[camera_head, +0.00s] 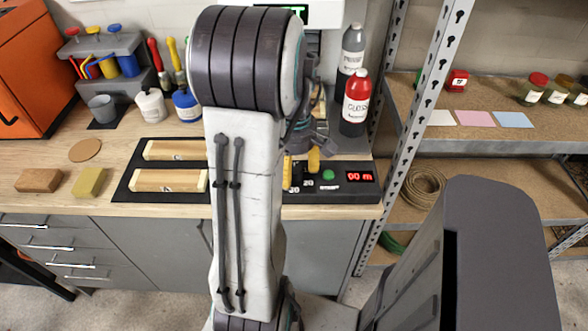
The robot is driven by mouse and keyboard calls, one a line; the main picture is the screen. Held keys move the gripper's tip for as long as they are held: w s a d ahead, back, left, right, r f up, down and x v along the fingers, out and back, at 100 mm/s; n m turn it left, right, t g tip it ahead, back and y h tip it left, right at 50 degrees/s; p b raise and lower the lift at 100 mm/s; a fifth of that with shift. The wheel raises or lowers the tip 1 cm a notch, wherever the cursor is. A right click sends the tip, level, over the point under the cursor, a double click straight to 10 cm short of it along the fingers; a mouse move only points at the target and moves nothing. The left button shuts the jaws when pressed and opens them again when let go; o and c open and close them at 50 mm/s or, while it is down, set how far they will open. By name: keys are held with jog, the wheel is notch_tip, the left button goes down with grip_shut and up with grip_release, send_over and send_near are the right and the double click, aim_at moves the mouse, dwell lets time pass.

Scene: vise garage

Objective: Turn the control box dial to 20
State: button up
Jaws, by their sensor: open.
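The control box (340,194) is a low black panel at the front edge of the workbench, partly hidden behind my arm. It has a green button (328,175) and a red lit display (359,176) that seems to read "00 m". Two yellow knob-like parts (314,160) show at its left, with small white "20" marks near them; I cannot tell where a dial points. My gripper (308,143) is open, above the back of the box and close to the yellow parts. My arm hides much of it, and I cannot tell whether it touches anything.
A red bottle (356,103) and a grey bottle (352,50) stand behind the box. A black tray with wooden blocks (168,180) lies to the left. A metal shelf post (413,125) rises close on the right. The bench's front left holds two small blocks (90,182).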

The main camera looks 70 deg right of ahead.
jog(key=shift+o, duration=0.3)
jog(key=shift+f, duration=0.25)
jog(key=c, duration=1.3)
jog(key=shift+o, duration=0.2)
jog(key=shift+a+m, duration=0.1)
jog(key=shift+m, duration=0.2)
jog(key=m, duration=0.5)
jog(key=shift+f+m+b, duration=0.1)
jog(key=shift+m+b, duration=0.2)
jog(key=m, duration=1.1)
jog(key=shift+m+b, duration=0.3)
jog(key=shift+b, duration=0.05)
jog(key=m, duration=0.6)
